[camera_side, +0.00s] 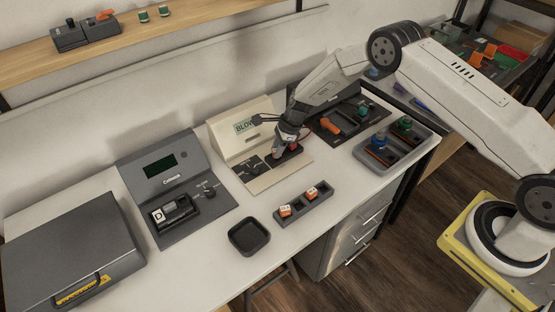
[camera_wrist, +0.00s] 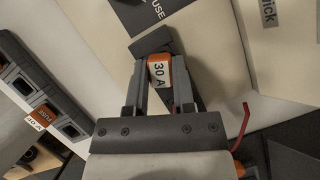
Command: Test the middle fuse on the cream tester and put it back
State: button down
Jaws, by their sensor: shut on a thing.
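The cream tester (camera_side: 231,125) stands at the middle back of the table. Its small green display (camera_side: 243,127) shows letters starting "BLO", the rest hidden by a cable. My gripper (camera_side: 287,150) is low over the tester's right side, at a dark block. In the wrist view my gripper (camera_wrist: 159,82) is shut on an orange and white fuse (camera_wrist: 158,72) marked 30 A, at the dark block (camera_wrist: 153,41). I cannot tell how deep the fuse sits. The grey fuse rack (camera_side: 318,203) holds orange fuses at its left (camera_side: 285,210) and right (camera_side: 311,193); its middle slot is empty.
A square black tray (camera_side: 248,238) lies left of the rack. A dark grey tester (camera_side: 160,160) and a grey case (camera_side: 70,245) stand further left. A dark panel with an orange handle (camera_side: 331,125) and a grey bin (camera_side: 410,158) stand to the right.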

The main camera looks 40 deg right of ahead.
jog(key=shift+c, duration=0.5)
grip_release()
jog(key=shift+r, duration=1.6)
dwell(0.6)
jog(key=shift+r, duration=2.9)
